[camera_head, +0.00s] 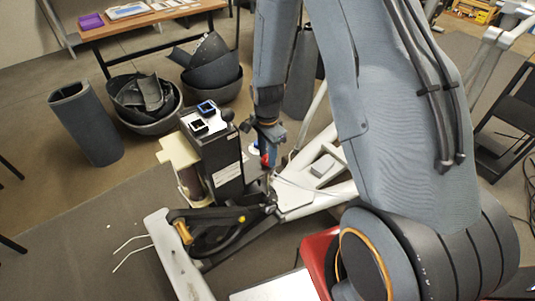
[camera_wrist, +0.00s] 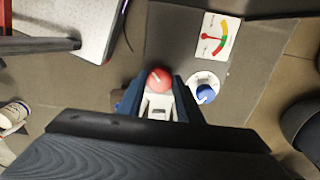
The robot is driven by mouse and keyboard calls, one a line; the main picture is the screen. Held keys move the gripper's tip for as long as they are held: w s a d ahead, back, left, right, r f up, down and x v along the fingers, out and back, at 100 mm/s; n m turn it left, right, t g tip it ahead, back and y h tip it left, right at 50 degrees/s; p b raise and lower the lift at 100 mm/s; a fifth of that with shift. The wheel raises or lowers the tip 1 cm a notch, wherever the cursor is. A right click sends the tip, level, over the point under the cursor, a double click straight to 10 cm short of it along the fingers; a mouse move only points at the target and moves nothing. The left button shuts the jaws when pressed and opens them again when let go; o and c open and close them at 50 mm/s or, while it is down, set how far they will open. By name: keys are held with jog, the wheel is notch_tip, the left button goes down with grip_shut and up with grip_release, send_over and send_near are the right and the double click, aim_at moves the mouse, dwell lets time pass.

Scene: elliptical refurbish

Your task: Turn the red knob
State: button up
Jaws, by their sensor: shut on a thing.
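The red knob (camera_wrist: 159,79) is round with a white mark on top. In the wrist view it sits between the two fingertips of my gripper (camera_wrist: 157,82), which is shut on it. In the head view my gripper (camera_head: 268,133) points down beside the dark upright machine housing, and a small part of the red knob (camera_head: 265,161) shows under it. The fingers hide the sides of the knob.
A blue knob (camera_wrist: 205,93) on a white dial is close to the right finger. A white gauge card (camera_wrist: 214,39) with a red needle lies beyond. The dark housing (camera_head: 223,160) stands close left of my gripper; bins (camera_head: 85,124) stand further left.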

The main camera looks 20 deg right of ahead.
aim_at(267, 158)
jog(key=shift+m, duration=0.3)
jog(key=o, duration=1)
jog(key=shift+o, duration=0.2)
jog(key=shift+r, duration=0.1)
notch_tip(267, 158, up, 6)
jog(key=shift+r+b, duration=0.1)
jog(key=shift+b, duration=0.25)
jog(key=shift+r, duration=0.75)
